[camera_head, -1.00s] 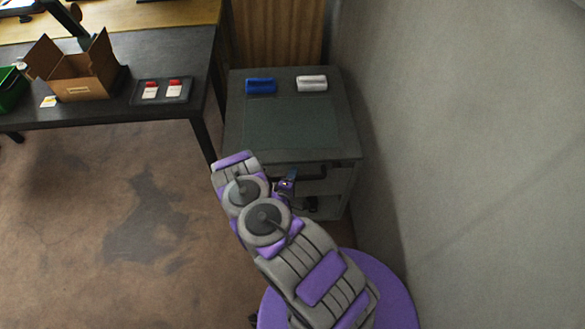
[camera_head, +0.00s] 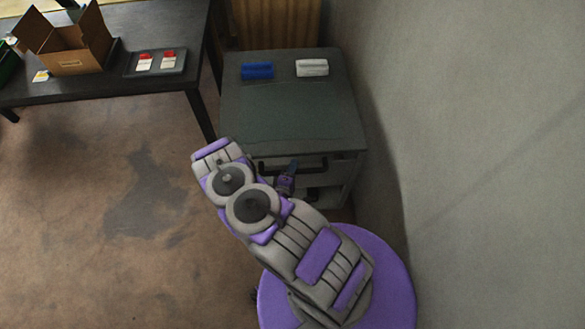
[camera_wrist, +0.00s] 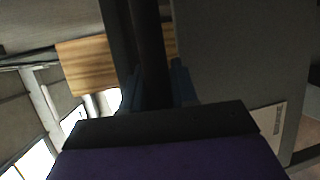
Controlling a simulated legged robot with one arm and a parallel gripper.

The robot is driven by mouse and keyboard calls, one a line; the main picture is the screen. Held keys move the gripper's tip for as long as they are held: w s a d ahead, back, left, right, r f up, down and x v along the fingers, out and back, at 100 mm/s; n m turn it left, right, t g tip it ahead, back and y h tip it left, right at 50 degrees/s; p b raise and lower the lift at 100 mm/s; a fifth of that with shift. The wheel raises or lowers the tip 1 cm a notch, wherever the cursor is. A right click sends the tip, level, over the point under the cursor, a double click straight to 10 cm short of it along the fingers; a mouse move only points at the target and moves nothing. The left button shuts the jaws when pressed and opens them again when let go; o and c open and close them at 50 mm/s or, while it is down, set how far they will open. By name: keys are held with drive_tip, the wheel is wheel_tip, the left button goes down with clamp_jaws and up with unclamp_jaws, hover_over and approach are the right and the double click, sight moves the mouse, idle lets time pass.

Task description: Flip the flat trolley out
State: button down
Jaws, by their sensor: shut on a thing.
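The trolley (camera_head: 290,115) is a dark-topped, box-like unit against the wall, with a grey front. A dark bar handle (camera_head: 265,168) runs along its front below the top edge. My gripper (camera_head: 289,172) is at this handle and shut on it, partly hidden by the front of the trolley and my arm. In the wrist view the handle shows as a dark bar (camera_wrist: 148,50) running between the bluish fingers of my gripper (camera_wrist: 158,88). The fingertips' exact contact is too dark to see.
A blue block (camera_head: 257,70) and a white block (camera_head: 312,67) lie on the trolley's top. A grey wall (camera_head: 460,150) stands close on the right. A dark table (camera_head: 110,87) with an open cardboard box (camera_head: 68,45) is at left. The floor (camera_head: 110,220) at left is clear.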

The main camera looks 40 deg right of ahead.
drive_tip(key=c, duration=1.2)
unclamp_jaws()
drive_tip(key=shift+s+d+f, duration=0.15)
drive_tip(key=shift+s+f, duration=0.15)
drive_tip(key=shift+s, duration=0.15)
drive_tip(key=shift+c, duration=0.2)
drive_tip(key=shift+r, duration=0.1)
drive_tip(key=shift+w+a+r, duration=0.1)
drive_tip(key=shift+w+a, duration=0.1)
drive_tip(key=shift+w, duration=0.1)
drive_tip(key=v, duration=1.7)
drive_tip(key=shift+a, duration=0.15)
drive_tip(key=shift+r, duration=0.1)
drive_tip(key=shift+a, duration=0.1)
